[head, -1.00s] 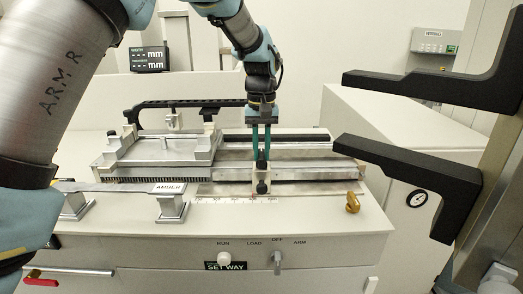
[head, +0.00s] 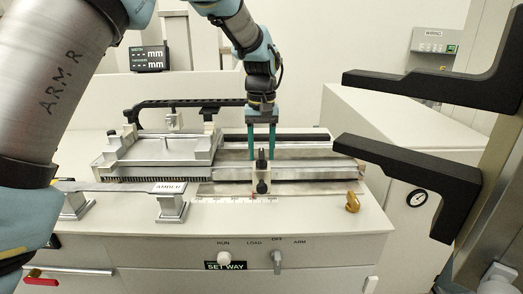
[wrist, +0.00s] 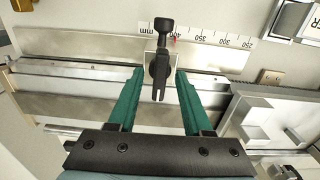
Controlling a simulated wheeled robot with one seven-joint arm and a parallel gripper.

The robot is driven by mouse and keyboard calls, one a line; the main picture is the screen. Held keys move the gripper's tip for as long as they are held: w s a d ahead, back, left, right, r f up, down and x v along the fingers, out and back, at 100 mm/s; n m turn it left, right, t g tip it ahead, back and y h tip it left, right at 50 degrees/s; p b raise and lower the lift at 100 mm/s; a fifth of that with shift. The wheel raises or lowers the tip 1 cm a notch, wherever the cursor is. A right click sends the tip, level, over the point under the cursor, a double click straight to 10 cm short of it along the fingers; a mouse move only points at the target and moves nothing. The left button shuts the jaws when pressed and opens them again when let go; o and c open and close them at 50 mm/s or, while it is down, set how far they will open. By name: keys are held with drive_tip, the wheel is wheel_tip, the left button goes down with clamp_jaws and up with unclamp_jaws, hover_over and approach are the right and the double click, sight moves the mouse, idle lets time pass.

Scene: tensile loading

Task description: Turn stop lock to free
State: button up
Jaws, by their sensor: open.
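The stop lock appears to be the small black lever (head: 262,160) on the stop block that sits across the metal rail by the scale. In the wrist view the black lever (wrist: 159,75) points down the picture, with a round black knob (wrist: 164,25) above it at the scale side. My gripper (head: 261,156) is open, its two green fingers pointing down just behind the lever. In the wrist view the gripper (wrist: 158,75) has one finger on each side of the lever, with visible gaps. I cannot tell the exact height between fingertips and lever.
A metal fixture (head: 160,150) stands left of the stop on the bench. A label plate marked AMBER (head: 168,187) is at the front left. A brass-coloured piece (head: 352,202) lies at the right. The front panel has a white knob (head: 224,259) and a grey switch (head: 277,262).

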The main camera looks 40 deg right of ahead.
sight(261, 153)
drive_tip(key=shift+r, duration=0.1)
wheel_tip(261, 153, up, 11)
drive_tip(key=b, duration=0.3)
drive_tip(key=shift+f, duration=0.2)
drive_tip(key=shift+w+a, duration=0.1)
drive_tip(key=w+a+f+n, duration=0.1)
drive_tip(key=w+a+f, duration=0.25)
drive_tip(key=a, duration=0.45)
drive_tip(key=w+a+f+n, duration=0.1)
drive_tip(key=w+a+f, duration=0.1)
drive_tip(key=w+a, duration=0.45)
drive_tip(key=w+a+f+n, duration=0.1)
drive_tip(key=w+a+f, duration=0.15)
drive_tip(key=a, duration=0.65)
drive_tip(key=s+a+f+n, duration=0.1)
drive_tip(key=s+a+f, duration=0.1)
drive_tip(key=a, duration=0.6)
drive_tip(key=s+a+f+n+t, duration=0.1)
drive_tip(key=s+a+f, duration=0.2)
drive_tip(key=a, duration=0.6)
drive_tip(key=s+a+f+n, duration=0.1)
drive_tip(key=s+a+f, duration=0.2)
drive_tip(key=a, duration=0.5)
drive_tip(key=shift+s+a+f+t, duration=0.15)
drive_tip(key=shift+s+f+t, duration=0.1)
drive_tip(key=shift+s+t, duration=0.05)
